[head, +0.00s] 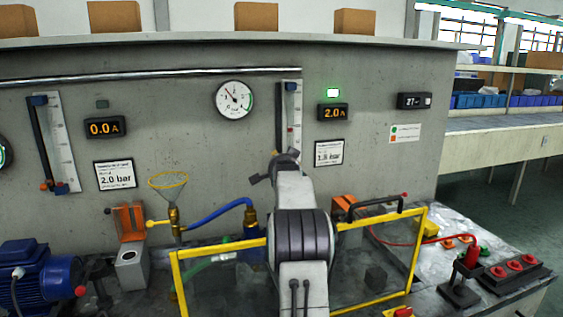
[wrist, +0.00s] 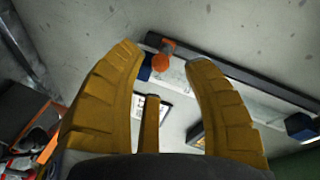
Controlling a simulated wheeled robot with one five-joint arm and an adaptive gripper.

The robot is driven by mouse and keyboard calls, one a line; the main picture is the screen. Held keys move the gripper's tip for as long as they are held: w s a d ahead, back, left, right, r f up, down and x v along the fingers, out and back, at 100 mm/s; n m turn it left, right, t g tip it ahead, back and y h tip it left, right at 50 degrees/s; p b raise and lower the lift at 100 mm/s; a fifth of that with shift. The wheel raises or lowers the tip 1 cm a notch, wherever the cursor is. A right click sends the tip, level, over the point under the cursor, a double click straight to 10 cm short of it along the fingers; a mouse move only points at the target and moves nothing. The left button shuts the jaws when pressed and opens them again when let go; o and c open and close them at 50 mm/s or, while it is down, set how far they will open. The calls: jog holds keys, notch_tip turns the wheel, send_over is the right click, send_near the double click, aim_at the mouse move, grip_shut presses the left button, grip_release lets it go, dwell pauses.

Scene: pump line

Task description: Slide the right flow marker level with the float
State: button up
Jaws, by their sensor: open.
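The right flow meter (head: 297,105) is a pale upright scale with a dark tube and a blue top block on the grey wall. A small red mark, which looks like the float (head: 291,129), shows partway down it. The orange marker knob (wrist: 163,52) shows in the wrist view near one end of the scale, beside a blue end block (wrist: 145,68). My arm hides this end in the head view. My gripper (wrist: 165,57) is open, its yellow fingers spread either side of the knob's line. I cannot tell whether they touch it. The gripper (head: 268,171) is small and dark in the head view.
A left flow meter (head: 60,140) with its own orange knob stands far left. A round pressure gauge (head: 235,99) and a 2.0 A display (head: 333,112) flank the right meter. A yellow frame (head: 422,250) and blue hose (head: 215,214) lie below. The wall around the meter is flat.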

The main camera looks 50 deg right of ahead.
jog(key=shift+p+x, duration=0.4)
jog(key=shift+x, duration=1)
jog(key=shift+c, duration=0.3)
grip_shut()
